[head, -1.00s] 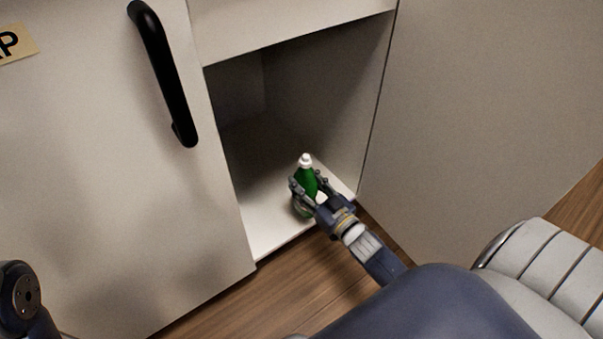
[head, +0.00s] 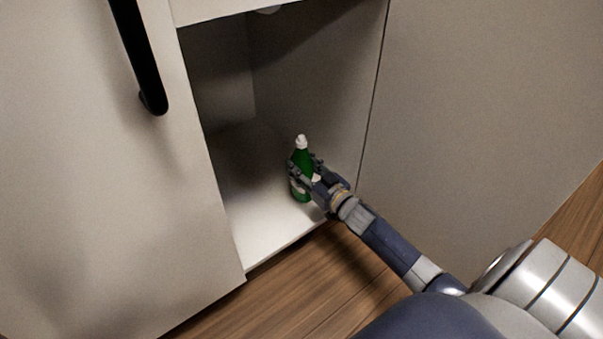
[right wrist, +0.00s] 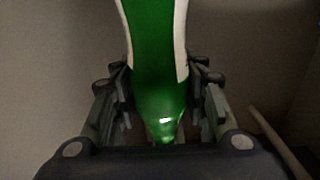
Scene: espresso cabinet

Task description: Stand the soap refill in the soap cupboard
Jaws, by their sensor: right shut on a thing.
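The soap refill (head: 302,157) is a green bottle with a white cap, upright just inside the open cupboard. It fills the middle of the right wrist view (right wrist: 155,45), where a pale label edge shows. My right gripper (head: 307,178) is shut around the bottle's body; in the right wrist view its fingers (right wrist: 160,95) press on both sides. The soap cupboard (head: 255,225) has a bare pale floor around the bottle. I cannot tell whether the bottle's base touches that floor. My left gripper is not in view.
A closed door with a black handle (head: 140,60) is left of the opening. A large pale panel (head: 470,110) borders it on the right. The cupboard's left and back floor is clear. Wooden floor (head: 275,295) lies in front.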

